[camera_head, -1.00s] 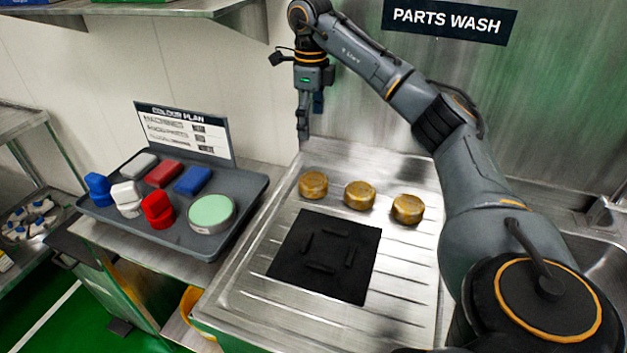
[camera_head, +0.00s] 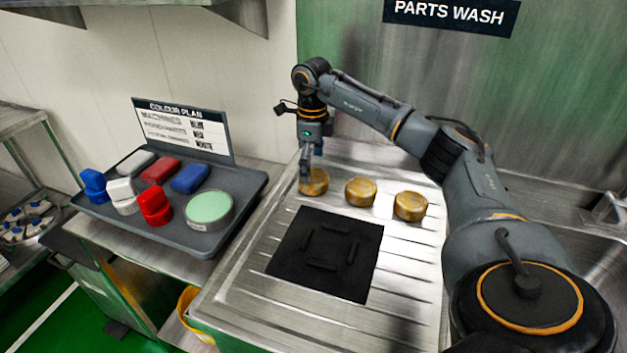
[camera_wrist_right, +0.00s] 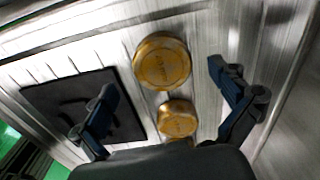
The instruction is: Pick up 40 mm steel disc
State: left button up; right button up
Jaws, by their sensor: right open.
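Three gold-brown discs stand in a row on the steel drainboard: a left disc (camera_head: 316,184), a middle disc (camera_head: 360,191) and a right disc (camera_head: 410,206). Their top markings are too blurred to read, so I cannot tell which is the 40 mm one. My right gripper (camera_head: 306,178) points down at the left disc, its fingers partly covering it; contact is unclear. In the right wrist view, my open right gripper (camera_wrist_right: 170,98) has a large disc (camera_wrist_right: 162,62) and a smaller-looking disc (camera_wrist_right: 177,118) in line between its fingers. My left gripper is out of view.
A black mat (camera_head: 285,250) lies in front of the discs on the drainboard (camera_head: 255,300). A grey tray (camera_head: 240,225) at left holds red, white and blue items and a round green-topped tin (camera_head: 209,208). A sink (camera_head: 585,240) lies at right.

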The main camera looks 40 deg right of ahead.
aim_at(314, 176)
jog(key=shift+d+f, duration=0.2)
jog(key=shift+f, duration=1.75)
jog(key=c, duration=1.6)
jog(key=shift+r, duration=0.1)
